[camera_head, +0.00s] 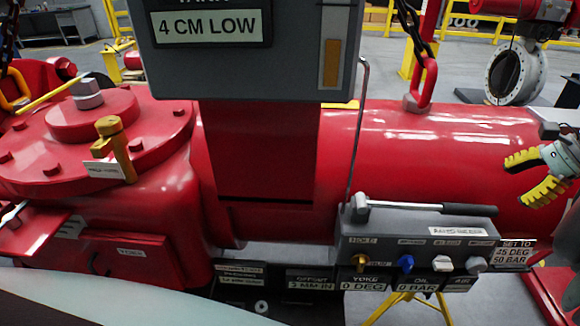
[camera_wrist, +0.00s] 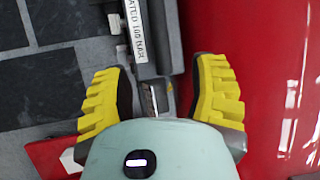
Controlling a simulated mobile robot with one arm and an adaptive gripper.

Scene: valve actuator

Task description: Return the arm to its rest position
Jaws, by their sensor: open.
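My gripper (camera_head: 541,174) is at the right edge of the head view, with its yellow ridged fingers spread apart and nothing between them. It is to the right of the grey control block (camera_head: 420,232) and in front of the red cylinder (camera_head: 450,140). In the wrist view the two yellow fingers of my gripper (camera_wrist: 158,95) are also wide apart. A narrow grey metal part of the block (camera_wrist: 148,70) with a label ending in "100 BAR" shows beyond them. The red surface (camera_wrist: 255,60) fills the right side there.
A black-handled lever (camera_head: 430,208) lies along the block's top, above a blue knob (camera_head: 405,262) and other knobs. A grey panel (camera_head: 300,70) reads "4 CM LOW". The red valve housing (camera_head: 90,150) is at left.

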